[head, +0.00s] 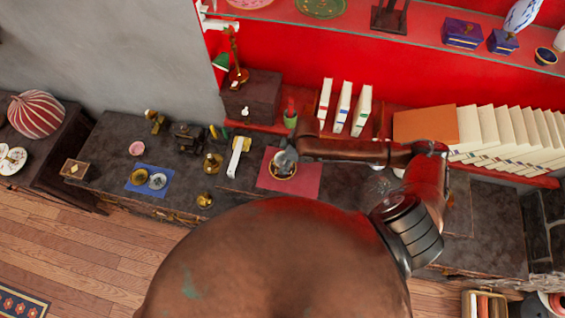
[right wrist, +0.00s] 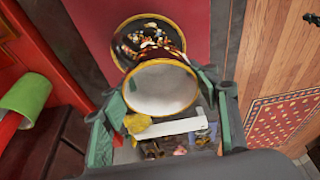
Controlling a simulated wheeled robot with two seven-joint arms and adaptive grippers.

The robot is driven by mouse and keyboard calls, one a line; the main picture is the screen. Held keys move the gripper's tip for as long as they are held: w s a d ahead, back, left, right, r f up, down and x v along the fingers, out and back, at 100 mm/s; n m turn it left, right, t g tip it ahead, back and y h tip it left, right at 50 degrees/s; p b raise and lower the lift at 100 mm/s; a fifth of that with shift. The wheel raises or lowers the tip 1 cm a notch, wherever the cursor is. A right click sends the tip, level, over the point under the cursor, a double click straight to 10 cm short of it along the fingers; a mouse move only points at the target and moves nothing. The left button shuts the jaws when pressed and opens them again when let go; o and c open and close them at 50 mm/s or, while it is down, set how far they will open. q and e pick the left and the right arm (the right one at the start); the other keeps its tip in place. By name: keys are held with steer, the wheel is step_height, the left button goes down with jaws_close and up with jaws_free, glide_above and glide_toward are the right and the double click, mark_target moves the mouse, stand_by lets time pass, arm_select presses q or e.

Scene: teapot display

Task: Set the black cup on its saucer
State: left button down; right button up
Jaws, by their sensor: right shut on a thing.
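The black cup (right wrist: 163,84), with a gold rim and a pale inside, is between the fingers of my right gripper (right wrist: 164,92), which is shut on it. Its mouth faces the wrist camera. Just beyond it is the dark saucer (right wrist: 133,33), gold-rimmed with a flower pattern. The cup overlaps the saucer in this view; I cannot tell if they touch. In the head view, my right gripper (head: 286,157) is over the saucer (head: 284,176) and hides most of the cup. The saucer lies on a red mat (head: 305,188). My left gripper is not in view.
A green pot (right wrist: 28,97) stands near the mat; it also shows in the head view (head: 290,121). Upright books (head: 343,107) stand behind my right arm. A blue mat (head: 151,180) with small dishes and a brass pot (head: 212,163) are to the left.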

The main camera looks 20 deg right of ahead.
mark_target(284, 162)
steer(key=shift+w+f, duration=0.5)
steer(key=shift+f, duration=0.1)
steer(key=shift+w+f+p, duration=0.2)
steer(key=shift+f+p, duration=0.25)
steer(key=shift+f, duration=1.4)
steer(key=shift+f, duration=0.1)
steer(key=o, duration=1.3)
steer(key=shift+d, duration=0.1)
steer(key=v, duration=1.2)
steer(key=shift+b, duration=0.35)
